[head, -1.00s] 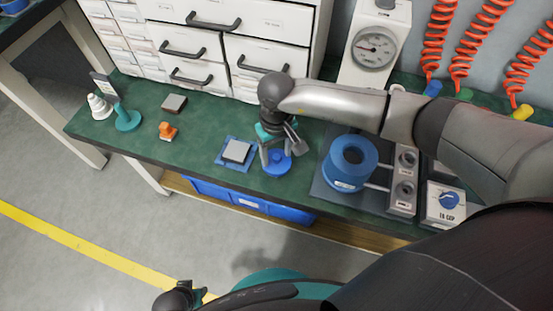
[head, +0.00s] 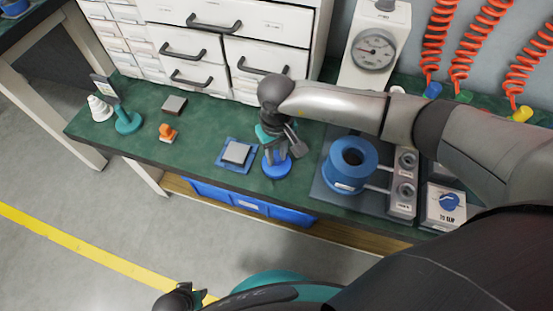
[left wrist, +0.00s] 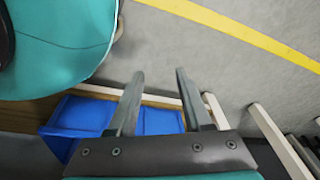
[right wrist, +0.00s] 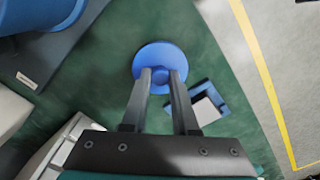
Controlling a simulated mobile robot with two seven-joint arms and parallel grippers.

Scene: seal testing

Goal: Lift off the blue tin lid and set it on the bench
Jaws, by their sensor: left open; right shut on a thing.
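The blue lid (head: 277,170) is a round disc with a raised knob in its middle, near the front edge of the green bench. My right gripper (head: 276,153) comes down on it from above and is shut on the knob. In the right wrist view the lid (right wrist: 150,57) lies flat between and beyond the fingertips (right wrist: 160,74). Whether a tin is under the lid is hidden. My left gripper (left wrist: 158,75) is open and empty, away from the bench top and above the floor.
A blue-edged pad with a grey block (head: 237,153) sits just left of the lid. A blue hollow cylinder (head: 348,178) stands on a dark plate to the right. An orange piece (head: 168,132) and a teal stand (head: 127,122) are further left. Bare bench (head: 205,140) lies between.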

